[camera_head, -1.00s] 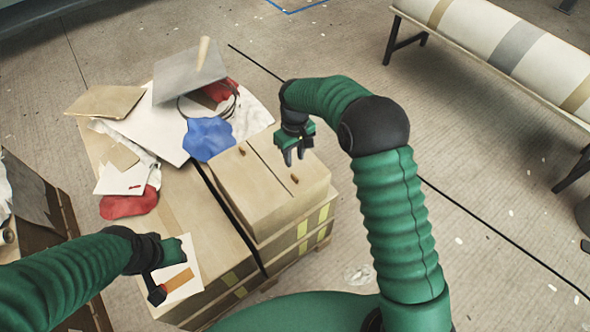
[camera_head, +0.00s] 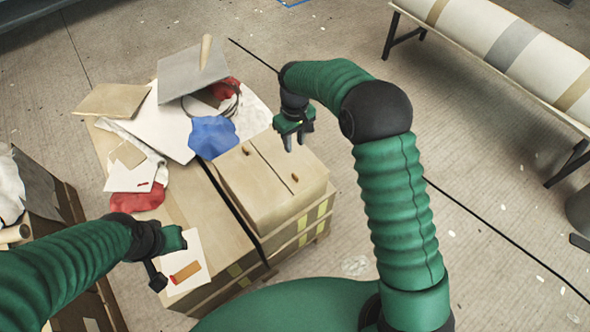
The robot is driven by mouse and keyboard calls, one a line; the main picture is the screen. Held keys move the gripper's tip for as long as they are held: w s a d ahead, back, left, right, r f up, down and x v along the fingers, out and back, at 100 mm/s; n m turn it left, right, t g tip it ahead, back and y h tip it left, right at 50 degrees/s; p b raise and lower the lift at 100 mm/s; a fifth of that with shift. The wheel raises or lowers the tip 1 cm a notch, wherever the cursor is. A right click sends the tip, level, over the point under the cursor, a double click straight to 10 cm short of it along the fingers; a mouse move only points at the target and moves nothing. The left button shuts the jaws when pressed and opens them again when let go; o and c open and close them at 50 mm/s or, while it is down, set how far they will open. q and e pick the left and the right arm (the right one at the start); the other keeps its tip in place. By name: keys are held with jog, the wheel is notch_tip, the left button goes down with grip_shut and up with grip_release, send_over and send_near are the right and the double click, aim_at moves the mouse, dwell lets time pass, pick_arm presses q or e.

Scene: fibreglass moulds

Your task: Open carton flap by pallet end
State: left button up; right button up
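A tan cardboard carton (camera_head: 262,208) sits on the near right part of the loaded pallet. Its top flaps (camera_head: 240,180) lie flat and closed, with a dark seam between them and small brown tabs on them. My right gripper (camera_head: 294,141) is just above and behind the carton's far right top edge, fingers pointing down. A gap shows between its fingers, with nothing in it; I cannot tell whether it touches the carton. My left gripper (camera_head: 167,262) is at the near left of the pallet stack, fingers wide apart, over a white sheet with an orange strip (camera_head: 186,271).
Loose sheets, a blue cloth (camera_head: 212,137), a red cloth (camera_head: 137,199) and a grey panel (camera_head: 190,72) lie on the stack. A dark strap (camera_head: 232,203) runs beside the carton. Another stack stands at left. Floor right of the carton is open, with a roll bench (camera_head: 510,50) beyond.

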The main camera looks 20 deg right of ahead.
notch_tip(320, 180, up, 3)
jog(key=shift+f+p, duration=0.1)
jog(key=shift+p, duration=0.85)
notch_tip(320, 180, up, 17)
jog(key=shift+s+f, duration=0.15)
